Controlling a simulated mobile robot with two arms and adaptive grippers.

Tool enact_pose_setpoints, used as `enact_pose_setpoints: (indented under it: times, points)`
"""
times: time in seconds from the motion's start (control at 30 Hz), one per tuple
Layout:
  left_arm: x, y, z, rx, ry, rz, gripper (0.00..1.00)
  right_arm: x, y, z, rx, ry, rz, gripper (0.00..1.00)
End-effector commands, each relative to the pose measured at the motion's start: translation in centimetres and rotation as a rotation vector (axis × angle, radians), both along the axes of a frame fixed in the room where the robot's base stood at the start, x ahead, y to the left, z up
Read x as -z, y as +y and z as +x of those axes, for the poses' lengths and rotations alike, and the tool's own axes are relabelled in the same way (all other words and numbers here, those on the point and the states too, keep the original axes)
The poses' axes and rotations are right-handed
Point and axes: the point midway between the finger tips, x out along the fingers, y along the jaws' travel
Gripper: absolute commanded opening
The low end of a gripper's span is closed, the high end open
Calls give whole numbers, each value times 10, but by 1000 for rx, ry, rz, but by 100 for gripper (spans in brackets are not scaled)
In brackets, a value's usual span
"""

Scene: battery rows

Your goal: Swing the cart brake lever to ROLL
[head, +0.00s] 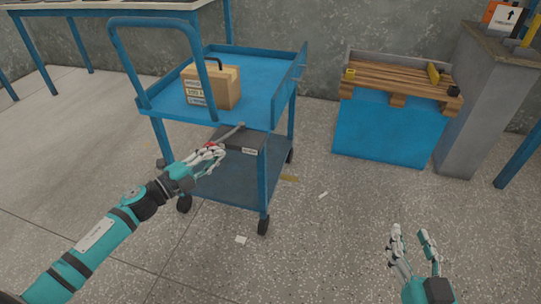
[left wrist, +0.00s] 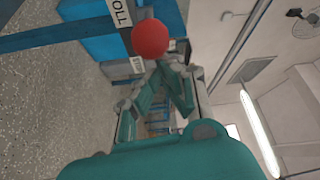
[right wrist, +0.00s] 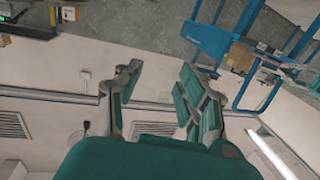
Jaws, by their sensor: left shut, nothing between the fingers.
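The blue cart (head: 262,82) stands left of centre in the head view. Its brake lever (head: 230,133) is a grey rod slanting down-left from the cart's front edge to a red knob (head: 211,146). In the left wrist view the red knob (left wrist: 150,39) is large, just past the fingertips, beside a white label reading ROLL (left wrist: 120,16). My left gripper (head: 216,154) is shut and empty at the knob; I cannot tell whether it touches. My right gripper (head: 411,236) is open and empty, low at the right, away from the cart.
A blue bin (head: 388,128) with wooden slats stands right of the cart, next to a grey pillar (head: 485,95). Small scraps lie on the floor, which is otherwise open in front.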

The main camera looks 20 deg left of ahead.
Motion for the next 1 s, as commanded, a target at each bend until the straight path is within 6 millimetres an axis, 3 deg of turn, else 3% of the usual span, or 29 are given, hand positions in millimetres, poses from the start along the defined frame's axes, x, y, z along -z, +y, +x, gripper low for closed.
enact_pose_setpoints:
  times: [0.2,0.4,1.0]
  points:
    - [1,24,5,142,-1,3,0,-36,6,-1,-13,-213,56,40]
    - [1,34,7,149,0,0,0,-56,7,-5,-19,-319,84,40]
    - [0,42,10,143,0,1,0,-66,8,-8,-22,-374,99,40]
